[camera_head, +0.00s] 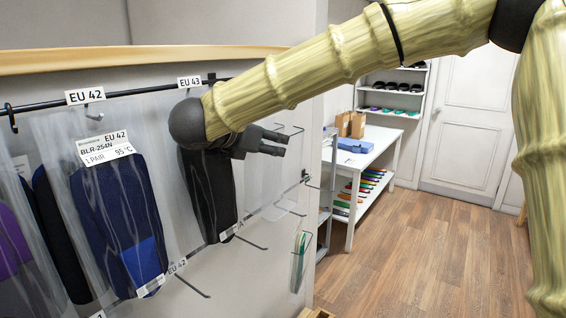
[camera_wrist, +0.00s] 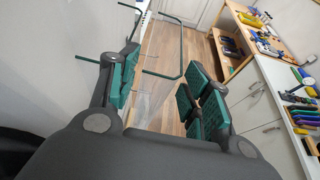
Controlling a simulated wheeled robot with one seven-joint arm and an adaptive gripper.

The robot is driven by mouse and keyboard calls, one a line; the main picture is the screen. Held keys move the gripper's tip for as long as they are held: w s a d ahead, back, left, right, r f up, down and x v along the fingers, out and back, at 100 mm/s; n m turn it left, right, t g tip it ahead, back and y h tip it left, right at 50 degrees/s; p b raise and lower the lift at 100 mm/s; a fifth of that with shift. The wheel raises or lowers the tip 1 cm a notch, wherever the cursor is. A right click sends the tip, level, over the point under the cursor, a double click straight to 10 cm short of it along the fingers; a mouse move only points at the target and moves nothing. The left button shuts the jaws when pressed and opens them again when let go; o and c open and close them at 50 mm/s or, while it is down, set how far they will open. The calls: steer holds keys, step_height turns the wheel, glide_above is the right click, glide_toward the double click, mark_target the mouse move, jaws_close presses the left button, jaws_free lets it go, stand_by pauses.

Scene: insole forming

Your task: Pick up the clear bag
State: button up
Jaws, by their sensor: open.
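My gripper (camera_head: 275,143) is open in the head view, in front of the hanging rack and pointing right. In the wrist view its green-padded fingers (camera_wrist: 165,84) stand apart, with a faint clear bag (camera_wrist: 152,108) showing between and beyond them; I cannot tell whether they touch it. In the head view a clear, seemingly empty bag (camera_head: 262,178) hangs at the rack's right end, just beyond and below the fingertips. Another clear bag (camera_head: 118,215) holds dark blue insoles with a white label reading EU 42. A black pair (camera_head: 212,195) hangs directly below my wrist.
Wire hooks (camera_head: 250,243) stick out from the rack around the bags. A white table (camera_head: 375,145) with a blue item and paper bags stands behind, to the right. The wooden floor (camera_head: 410,250) is clear. A workbench with tools (camera_wrist: 262,45) shows in the wrist view.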

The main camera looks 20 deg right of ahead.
steer(key=p+x, duration=0.3)
steer(key=x, duration=0.3)
steer(key=shift+w+d, duration=0.15)
steer(key=shift+d, duration=0.1)
steer(key=c, duration=0.7)
